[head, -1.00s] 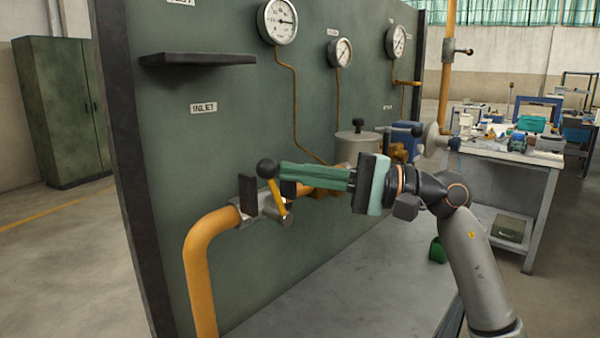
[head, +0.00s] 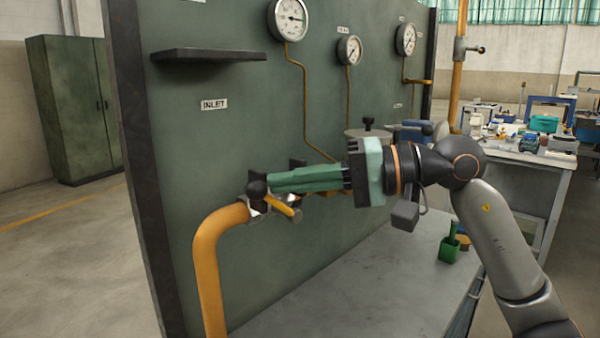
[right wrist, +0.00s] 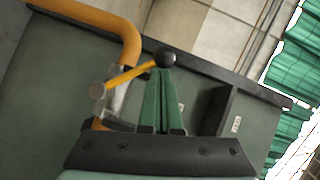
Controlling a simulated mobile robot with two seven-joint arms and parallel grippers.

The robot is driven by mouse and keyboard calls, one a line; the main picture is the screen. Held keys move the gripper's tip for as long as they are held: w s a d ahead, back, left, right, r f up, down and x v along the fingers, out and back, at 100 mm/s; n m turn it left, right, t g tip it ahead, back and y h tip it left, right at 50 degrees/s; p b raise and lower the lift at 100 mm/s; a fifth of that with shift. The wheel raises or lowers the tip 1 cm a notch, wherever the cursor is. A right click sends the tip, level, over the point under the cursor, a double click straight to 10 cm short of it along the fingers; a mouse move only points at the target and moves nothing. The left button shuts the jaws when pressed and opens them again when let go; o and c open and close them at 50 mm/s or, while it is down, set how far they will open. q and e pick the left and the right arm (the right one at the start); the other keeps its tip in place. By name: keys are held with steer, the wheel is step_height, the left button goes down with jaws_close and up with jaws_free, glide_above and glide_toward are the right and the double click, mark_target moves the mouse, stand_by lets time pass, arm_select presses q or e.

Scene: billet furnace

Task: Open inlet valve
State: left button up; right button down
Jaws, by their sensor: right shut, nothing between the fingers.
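The inlet valve sits in the orange pipe (head: 207,270) on the green panel, below the "INLET" label (head: 214,104). Its yellow lever (head: 281,206) ends in a black ball knob (head: 257,189). The lever slants up and left from its pivot, close to the pipe's line. My right gripper (head: 270,183) is shut and empty, its green fingertips against or just beside the knob. In the right wrist view the closed fingers (right wrist: 160,98) point at the knob (right wrist: 166,57), with the yellow lever (right wrist: 132,74) to their left. Whether they touch is unclear. My left gripper is out of view.
A dark shelf (head: 208,55) juts from the panel above the label. Gauges (head: 288,19) and thin pipes line the panel. A grey bench surface (head: 345,285) extends below, with a green container (head: 449,250). A cluttered worktable (head: 515,158) stands at the right.

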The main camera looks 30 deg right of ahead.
mark_target(274, 203)
steer(key=shift+s+a+f+n+h+p, duration=0.15)
steer(key=shift+a+f+n+h+p, duration=0.1)
steer(key=shift+a+n+h, duration=0.2)
steer(key=shift+s+a+f+n+h+p, duration=0.15)
steer(key=shift+a+f+n+h, duration=0.05)
steer(key=shift+a+n+h, duration=0.25)
steer(key=shift+s+a+f+n+h+p, duration=0.2)
steer(key=shift+a+f+n+h+p, duration=0.25)
steer(key=shift+f+n+h, duration=0.3)
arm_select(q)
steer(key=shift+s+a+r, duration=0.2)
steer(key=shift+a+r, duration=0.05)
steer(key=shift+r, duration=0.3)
arm_select(e)
steer(key=shift+s+a+f+n+h, duration=0.15)
steer(key=shift+a+f+n+h, duration=0.35)
steer(key=shift+f+n+h, duration=0.35)
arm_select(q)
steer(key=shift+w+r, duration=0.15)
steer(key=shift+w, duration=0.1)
arm_select(e)
steer(key=shift+d+r, duration=0.1)
